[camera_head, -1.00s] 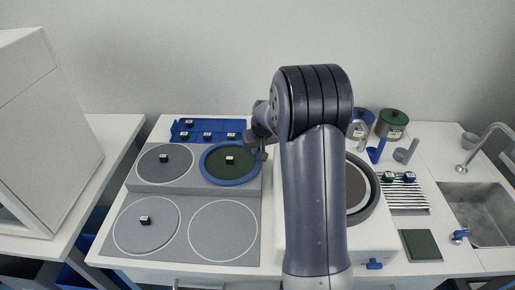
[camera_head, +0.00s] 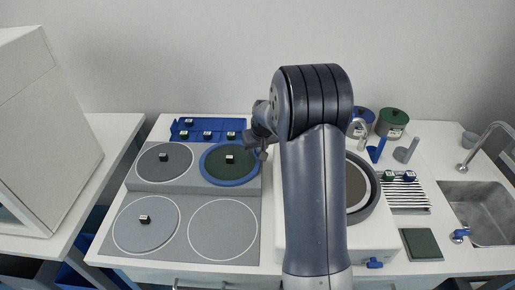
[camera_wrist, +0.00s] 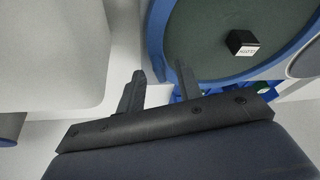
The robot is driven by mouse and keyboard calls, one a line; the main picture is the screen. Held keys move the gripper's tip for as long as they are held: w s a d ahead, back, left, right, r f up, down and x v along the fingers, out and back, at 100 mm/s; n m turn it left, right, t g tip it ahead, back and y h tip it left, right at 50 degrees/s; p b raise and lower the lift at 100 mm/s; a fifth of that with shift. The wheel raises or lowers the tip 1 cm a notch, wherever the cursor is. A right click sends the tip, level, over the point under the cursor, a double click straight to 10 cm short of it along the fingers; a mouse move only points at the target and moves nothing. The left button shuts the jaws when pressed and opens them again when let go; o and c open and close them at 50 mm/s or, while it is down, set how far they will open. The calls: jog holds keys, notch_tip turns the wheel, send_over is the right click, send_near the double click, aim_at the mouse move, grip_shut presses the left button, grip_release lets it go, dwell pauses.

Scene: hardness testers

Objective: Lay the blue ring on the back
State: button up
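The blue ring (camera_head: 231,183) lies flat around the dark green disc (camera_head: 220,170), at the back right spot of the grey stepped platform (camera_head: 188,185). A small black block with a white label (camera_head: 230,159) sits on the disc. My gripper (camera_head: 263,154) is at the ring's right side in the head view, partly hidden by my arm. In the wrist view my gripper (camera_wrist: 160,78) has its two fingers apart, one outside the ring's rim (camera_wrist: 155,35) and one over its inner side. Whether either finger touches the ring is unclear.
A blue rack (camera_head: 180,130) with several small blocks stands behind the platform. The front right spot (camera_head: 223,230) is empty. A white machine with a round dark plate (camera_head: 357,187) stands to the right, partly behind my arm. Lidded canisters (camera_head: 392,122) stand at the back right.

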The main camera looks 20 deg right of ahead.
jog(key=v, duration=1)
jog(key=shift+s+r, duration=0.25)
jog(key=shift+r, duration=0.1)
jog(key=x, duration=1)
jog(key=shift+w+f, duration=0.3)
jog(key=shift+r+p, duration=0.3)
jog(key=shift+p, duration=0.05)
